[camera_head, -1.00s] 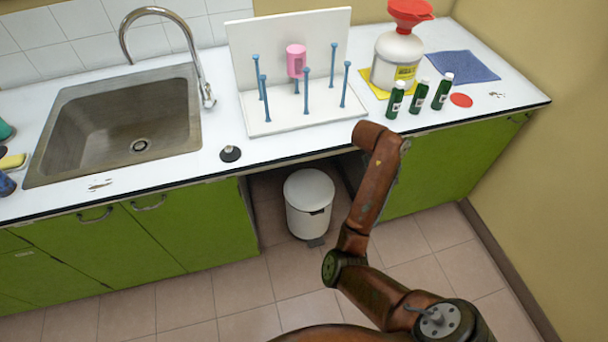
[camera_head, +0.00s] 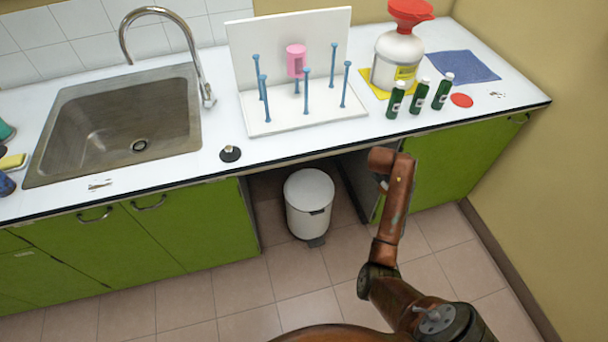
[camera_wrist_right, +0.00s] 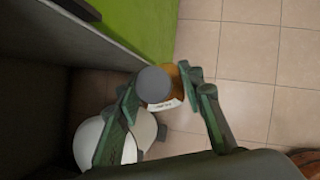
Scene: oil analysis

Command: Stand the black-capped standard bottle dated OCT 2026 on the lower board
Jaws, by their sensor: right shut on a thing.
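In the right wrist view my right gripper (camera_wrist_right: 162,84) is shut on a small amber-brown bottle (camera_wrist_right: 180,88). A round grey cap (camera_wrist_right: 154,84) faces the camera, and part of a white label (camera_wrist_right: 165,104) shows. The date is too small to read, and the cap looks grey rather than clearly black. In the head view my right arm reaches the front of the open bay under the counter; its gripper and the bottle are hidden there. I cannot make out a lower board in the bay. My left gripper is not in view.
A white pedal bin (camera_head: 309,203) stands in the bay; its white top also shows beside the fingers in the wrist view (camera_wrist_right: 91,143). The counter edge (camera_head: 330,150) is overhead. Green bottles (camera_head: 419,95), a funnelled jug (camera_head: 397,62) and a peg rack (camera_head: 285,110) stand on top.

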